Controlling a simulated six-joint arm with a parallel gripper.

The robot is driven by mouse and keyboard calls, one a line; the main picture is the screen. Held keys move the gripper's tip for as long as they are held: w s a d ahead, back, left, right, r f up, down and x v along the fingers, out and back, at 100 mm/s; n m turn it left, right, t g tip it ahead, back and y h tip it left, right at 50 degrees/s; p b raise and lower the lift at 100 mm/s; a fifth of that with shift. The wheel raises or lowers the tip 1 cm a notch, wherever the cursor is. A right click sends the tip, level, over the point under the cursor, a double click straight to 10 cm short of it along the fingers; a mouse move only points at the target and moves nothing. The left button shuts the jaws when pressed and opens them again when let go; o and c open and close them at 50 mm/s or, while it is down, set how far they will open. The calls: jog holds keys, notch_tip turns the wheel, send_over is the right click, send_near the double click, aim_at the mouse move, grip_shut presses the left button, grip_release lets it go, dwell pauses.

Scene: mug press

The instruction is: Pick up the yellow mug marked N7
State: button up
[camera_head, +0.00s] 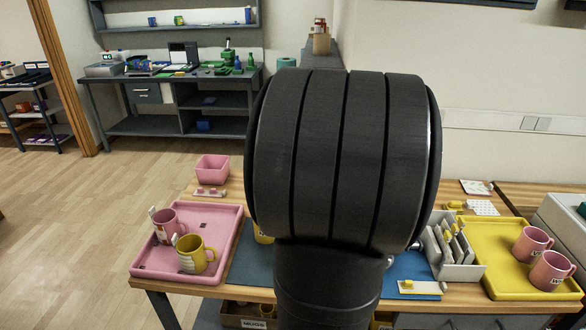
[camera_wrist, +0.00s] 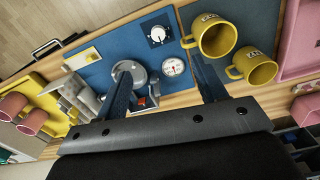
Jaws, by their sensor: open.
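In the head view a labelled yellow mug (camera_head: 196,254) stands on the pink tray (camera_head: 232,222), and part of another yellow mug (camera_head: 263,239) shows behind my arm. My gripper (camera_wrist: 162,66) is open and empty, its fingers to the left of the two mugs. My arm hides it in the head view.
A round press-like device (camera_wrist: 128,72), a gauge (camera_wrist: 173,67) and a dial box (camera_wrist: 157,34) are near my fingers. A yellow tray (camera_head: 490,262) holds two pink mugs. A grey rack (camera_head: 462,270) stands beside it. A pink mug (camera_head: 165,224) is on the pink tray.

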jog(key=w+a+f+n+t, duration=0.1)
jog(key=w+a+f, duration=0.1)
jog(key=w+a, duration=0.6)
jog(key=w+a+f, duration=0.2)
jog(key=w+a, duration=0.6)
jog(key=w, duration=0.1)
jog(key=f, duration=0.7)
jog(key=w+f, duration=0.1)
jog(key=f, duration=0.3)
jog(key=shift+w+d+f, duration=0.1)
jog(key=shift+d+f, duration=0.05)
jog(key=shift+d, duration=0.1)
jog(key=f, duration=0.5)
jog(key=shift+w+a, duration=0.15)
jog(key=shift+w, duration=0.15)
grip_shut()
